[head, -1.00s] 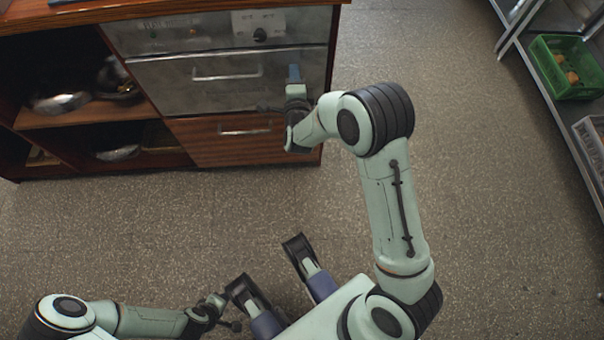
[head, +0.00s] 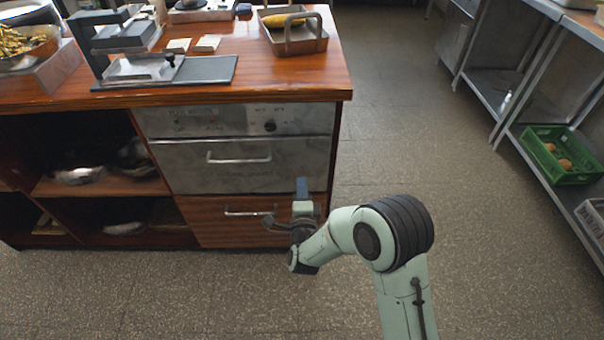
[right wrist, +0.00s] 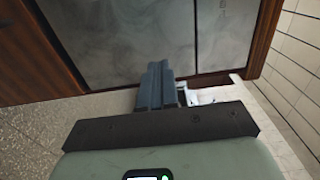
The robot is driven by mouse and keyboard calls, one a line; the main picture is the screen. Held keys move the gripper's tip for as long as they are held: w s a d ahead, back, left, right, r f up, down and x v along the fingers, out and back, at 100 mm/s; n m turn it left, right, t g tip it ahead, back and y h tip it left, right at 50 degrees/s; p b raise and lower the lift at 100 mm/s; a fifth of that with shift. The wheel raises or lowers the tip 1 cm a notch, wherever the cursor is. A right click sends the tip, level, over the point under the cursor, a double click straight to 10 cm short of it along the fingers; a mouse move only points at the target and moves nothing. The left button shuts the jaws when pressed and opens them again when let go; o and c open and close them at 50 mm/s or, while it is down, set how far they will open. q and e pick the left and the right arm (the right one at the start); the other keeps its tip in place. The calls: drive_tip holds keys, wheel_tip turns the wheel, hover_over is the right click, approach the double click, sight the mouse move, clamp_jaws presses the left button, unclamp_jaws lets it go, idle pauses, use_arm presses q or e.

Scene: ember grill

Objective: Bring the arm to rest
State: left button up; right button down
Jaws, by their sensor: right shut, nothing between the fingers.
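My right arm (head: 385,240) comes up from the bottom of the head view and bends left toward the counter's front. My right gripper (head: 302,188) points up, shut and empty, in front of the counter near the lower drawer. In the right wrist view its fingers (right wrist: 157,86) are together, with the grey metal front behind them. I cannot tell the exact gap to the counter. My left gripper is not in the head view now.
The wooden counter (head: 335,82) has a metal drawer (head: 240,165) with a bar handle and a wooden drawer (head: 210,212) below. On top are a press (head: 150,68) and a metal tray (head: 300,45). A rack with a green crate (head: 560,175) stands right. Floor between is clear.

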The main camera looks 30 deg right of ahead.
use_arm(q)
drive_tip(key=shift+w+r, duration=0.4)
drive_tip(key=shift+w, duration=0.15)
use_arm(e)
drive_tip(key=shift+v, duration=2)
